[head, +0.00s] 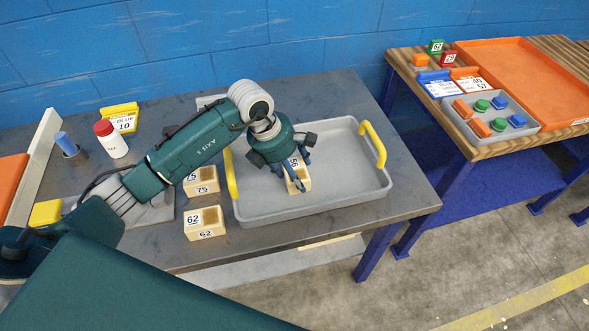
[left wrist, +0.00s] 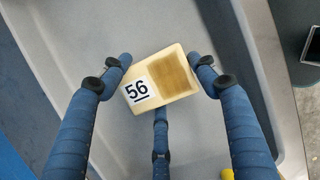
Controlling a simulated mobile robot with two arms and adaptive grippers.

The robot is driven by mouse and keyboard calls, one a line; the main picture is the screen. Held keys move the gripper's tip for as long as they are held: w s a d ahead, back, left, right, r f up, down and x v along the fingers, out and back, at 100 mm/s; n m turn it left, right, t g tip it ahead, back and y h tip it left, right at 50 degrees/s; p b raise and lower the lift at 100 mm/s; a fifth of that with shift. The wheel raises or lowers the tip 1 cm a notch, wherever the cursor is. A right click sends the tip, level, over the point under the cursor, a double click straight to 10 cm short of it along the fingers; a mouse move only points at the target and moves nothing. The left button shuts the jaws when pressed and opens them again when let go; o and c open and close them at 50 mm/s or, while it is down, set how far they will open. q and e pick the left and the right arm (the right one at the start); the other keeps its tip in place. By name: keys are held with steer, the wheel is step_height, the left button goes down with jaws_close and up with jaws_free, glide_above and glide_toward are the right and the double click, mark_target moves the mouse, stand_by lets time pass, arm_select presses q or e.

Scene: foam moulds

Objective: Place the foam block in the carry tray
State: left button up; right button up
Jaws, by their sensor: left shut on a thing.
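A cream foam block (head: 297,185) with a "56" label is in my left gripper (head: 299,177), over the floor of the grey carry tray (head: 340,190) with yellow handles. In the left wrist view the block (left wrist: 178,82) sits between the blue fingers of my left gripper (left wrist: 160,85), with its brown hollow face up. Two fingers are at its sides and one is below it in the picture. I cannot tell whether the block touches the tray floor. My right gripper is not in view.
Foam blocks labelled 75 (head: 202,187) and 62 (head: 205,228) stand left of the tray. A wooden bench (head: 480,150) at right holds an orange tray (head: 520,75).

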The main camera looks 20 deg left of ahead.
arm_select(q)
steer(key=o, duration=1)
steer(key=shift+f, duration=0.1)
steer(key=b+v, duration=0.2)
steer(key=v, duration=1)
steer(key=shift+w+d, duration=0.1)
